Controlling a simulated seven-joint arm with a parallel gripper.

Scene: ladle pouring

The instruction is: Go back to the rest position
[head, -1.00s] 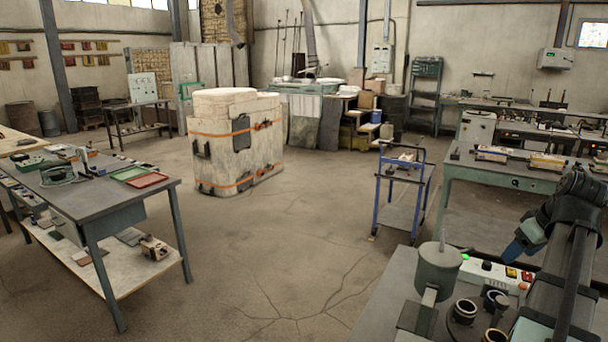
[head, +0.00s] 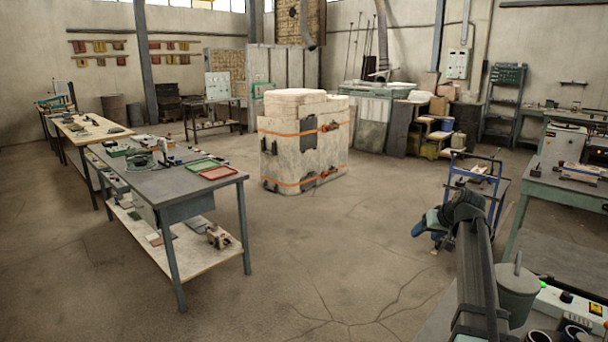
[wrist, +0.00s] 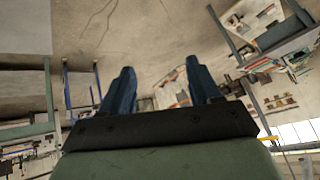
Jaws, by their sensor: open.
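My gripper (head: 430,224) is at the right of the head view, past the near bench and in front of the blue cart. Its blue fingers also show in the wrist view (wrist: 162,84), spread apart with nothing between them. The wrist view is tilted, with floor and furniture beyond the fingers. A grey-green pot (head: 517,292) with a thin upright rod stands on the near bench at the lower right, beside my arm. Dark-rimmed cups (head: 574,334) are cut off by the bottom edge. My arm hides part of the bench.
A white control box (head: 570,306) with buttons is right of the pot. A blue cart (head: 478,180) stands beyond my gripper. A long work table (head: 185,190) is at left, and a strapped pale block (head: 305,145) stands behind. Open floor lies between.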

